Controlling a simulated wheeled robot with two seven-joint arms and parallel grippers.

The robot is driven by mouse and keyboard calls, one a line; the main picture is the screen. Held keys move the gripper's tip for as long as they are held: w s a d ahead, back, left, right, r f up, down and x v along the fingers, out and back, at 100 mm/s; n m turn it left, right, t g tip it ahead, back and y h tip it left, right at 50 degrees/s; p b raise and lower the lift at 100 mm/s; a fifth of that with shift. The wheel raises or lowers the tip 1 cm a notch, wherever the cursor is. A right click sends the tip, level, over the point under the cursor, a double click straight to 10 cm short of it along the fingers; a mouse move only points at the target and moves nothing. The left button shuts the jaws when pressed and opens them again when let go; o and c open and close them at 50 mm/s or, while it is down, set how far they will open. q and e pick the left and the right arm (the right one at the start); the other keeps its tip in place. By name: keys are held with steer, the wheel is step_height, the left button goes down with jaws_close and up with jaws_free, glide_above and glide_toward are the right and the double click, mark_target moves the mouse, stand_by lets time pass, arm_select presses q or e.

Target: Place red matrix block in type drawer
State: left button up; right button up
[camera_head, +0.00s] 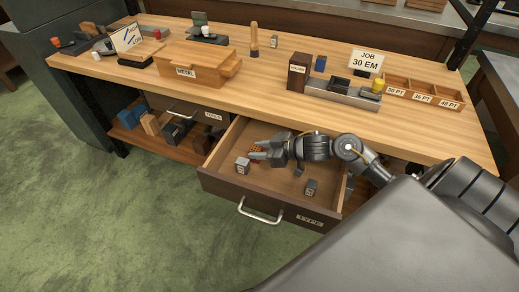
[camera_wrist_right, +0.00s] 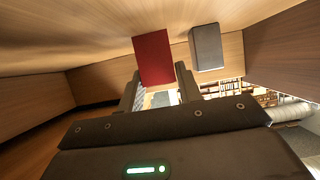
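The type drawer (camera_head: 212,166), labelled TYPE, is pulled open under the bench. My right gripper (camera_head: 256,150) reaches down inside it. The red matrix block (camera_wrist_right: 153,58) is at its fingertips in the right wrist view, with a finger on each side and no clear gap. In the head view a small reddish patch of the block (camera_head: 258,149) shows between the fingers, mostly hidden. The block is close to the drawer floor; I cannot tell whether it touches. My left gripper is not in view.
In the drawer, one grey block (camera_head: 242,165) stands beside my right fingertips and another grey block (camera_head: 311,188) lies nearer the front. A second drawer (camera_head: 190,109) is to the left. The bench top (camera_head: 250,95) holds a METAL box (camera_head: 195,70) and a compartment tray (camera_head: 415,97).

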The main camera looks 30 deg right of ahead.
steer(key=o, duration=0.3)
steer(key=shift+o, duration=0.2)
steer(key=shift+s+d+r, duration=0.1)
steer(key=shift+r, duration=0.15)
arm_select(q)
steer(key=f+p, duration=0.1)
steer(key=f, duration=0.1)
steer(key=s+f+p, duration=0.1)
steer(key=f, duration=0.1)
arm_select(e)
steer(key=v, duration=1.1)
steer(key=shift+s, duration=0.35)
steer(key=shift+d+r, duration=0.1)
steer(key=shift+d, duration=0.05)
